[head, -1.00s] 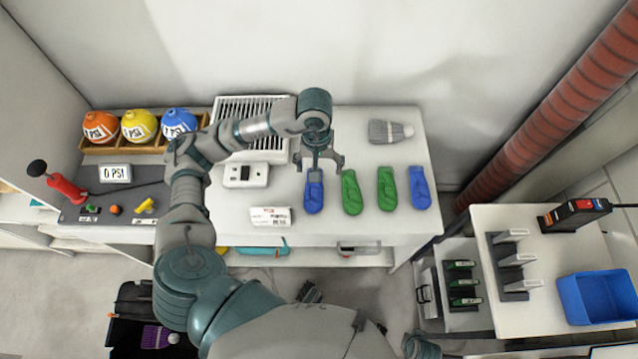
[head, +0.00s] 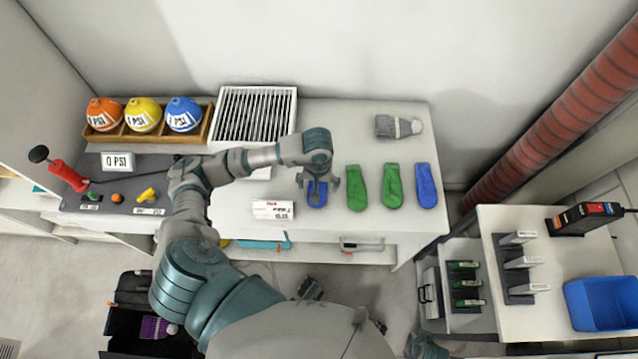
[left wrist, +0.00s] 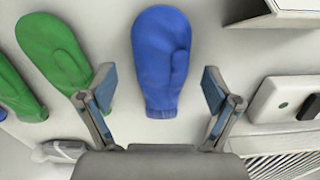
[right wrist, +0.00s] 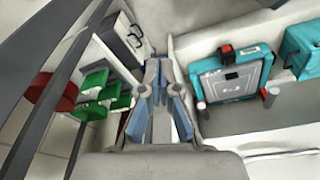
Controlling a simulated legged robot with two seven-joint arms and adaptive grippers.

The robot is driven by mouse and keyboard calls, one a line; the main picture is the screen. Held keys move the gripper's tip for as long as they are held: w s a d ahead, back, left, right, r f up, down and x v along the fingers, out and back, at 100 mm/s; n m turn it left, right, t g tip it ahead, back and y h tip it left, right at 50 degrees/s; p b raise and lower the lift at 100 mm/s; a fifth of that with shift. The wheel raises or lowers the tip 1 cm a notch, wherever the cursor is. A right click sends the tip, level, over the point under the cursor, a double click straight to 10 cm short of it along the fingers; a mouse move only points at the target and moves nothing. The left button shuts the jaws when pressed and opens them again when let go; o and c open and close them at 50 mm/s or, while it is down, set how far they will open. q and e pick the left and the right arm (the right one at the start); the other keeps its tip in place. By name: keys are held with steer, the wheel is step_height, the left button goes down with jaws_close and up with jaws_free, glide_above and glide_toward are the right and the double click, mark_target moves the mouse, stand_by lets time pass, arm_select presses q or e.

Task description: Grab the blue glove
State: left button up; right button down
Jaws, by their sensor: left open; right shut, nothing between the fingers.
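A blue glove (head: 317,198) lies flat on the white table, left of the two green gloves. My left gripper (head: 318,182) is over it in the head view and hides part of it. In the left wrist view the blue glove (left wrist: 162,50) lies between the open fingers of my left gripper (left wrist: 158,78), its cuff toward the palm; no finger visibly touches it. A second blue glove (head: 427,186) lies at the right end of the row. My right gripper (right wrist: 159,72) is shut and empty, low beside the table's shelves.
Two green gloves (head: 357,188) (head: 392,186) lie between the blue ones. A white label stand (head: 273,210) and a vented white box (head: 255,115) are left of the left gripper. A grey brush-like item (head: 398,126) lies behind the gloves. A side table holds a blue bin (head: 600,302).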

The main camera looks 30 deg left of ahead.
arm_select(q)
step_height(320, 180, down, 2)
steer(key=shift+a+f, duration=0.1)
steer(key=shift+c, duration=0.2)
steer(key=c, duration=1.2)
